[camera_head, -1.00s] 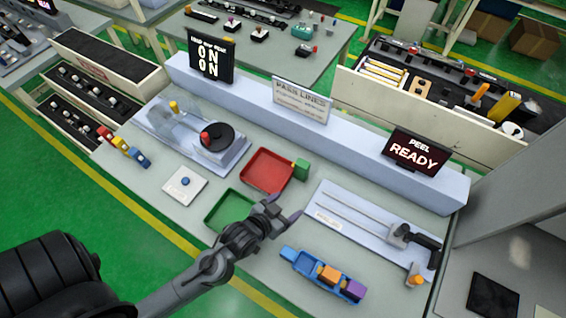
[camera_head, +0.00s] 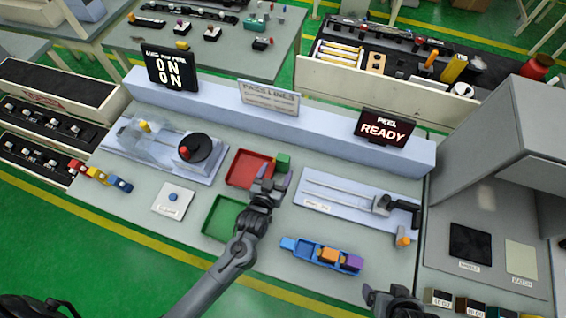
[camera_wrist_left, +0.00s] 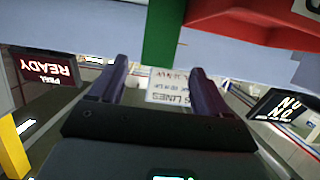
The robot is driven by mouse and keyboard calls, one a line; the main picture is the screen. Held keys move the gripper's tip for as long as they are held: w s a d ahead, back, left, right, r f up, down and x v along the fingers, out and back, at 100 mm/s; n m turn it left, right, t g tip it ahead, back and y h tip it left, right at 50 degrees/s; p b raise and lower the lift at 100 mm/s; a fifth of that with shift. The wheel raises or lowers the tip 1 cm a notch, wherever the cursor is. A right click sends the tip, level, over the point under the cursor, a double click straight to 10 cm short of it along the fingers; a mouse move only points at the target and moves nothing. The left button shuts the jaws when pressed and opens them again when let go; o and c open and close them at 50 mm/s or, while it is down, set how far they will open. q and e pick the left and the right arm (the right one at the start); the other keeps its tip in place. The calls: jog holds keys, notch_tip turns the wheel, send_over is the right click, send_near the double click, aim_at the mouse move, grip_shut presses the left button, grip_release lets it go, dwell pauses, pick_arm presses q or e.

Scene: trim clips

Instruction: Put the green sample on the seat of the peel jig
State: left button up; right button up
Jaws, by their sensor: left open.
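The green sample (camera_head: 283,162) stands upright at the right edge of the red tray (camera_head: 243,168); I cannot tell whether it touches the tray. My left gripper (camera_head: 271,181) is open and empty, just in front of the sample. In the left wrist view the green sample (camera_wrist_left: 162,32) is ahead of the two spread fingers (camera_wrist_left: 158,82), not between them. The peel jig (camera_head: 340,206) is a pale plate with long rails and a dark clamp at its right end; I cannot make out its seat. My right gripper (camera_head: 395,298) shows at the bottom edge, its jaws unclear.
A green tray (camera_head: 222,216) lies left of my left forearm. A blue rack (camera_head: 300,253) with orange and purple blocks lies in front of the jig. A raised ledge with the PEEL READY sign (camera_head: 384,128) runs behind. A dark-knobbed device (camera_head: 196,150) is at left.

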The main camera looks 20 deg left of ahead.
aim_at(282, 162)
pick_arm(q)
jog(key=shift+r+x, duration=0.15)
jog(key=shift+x, duration=1.15)
jog(key=shift+r+x, duration=0.1)
jog(key=shift+x, duration=1.25)
jog(key=shift+d, duration=0.15)
jog(key=c, duration=1.2)
jog(key=shift+c, duration=0.2)
jog(key=shift+r+p, duration=0.25)
jog(key=shift+p, duration=0.25)
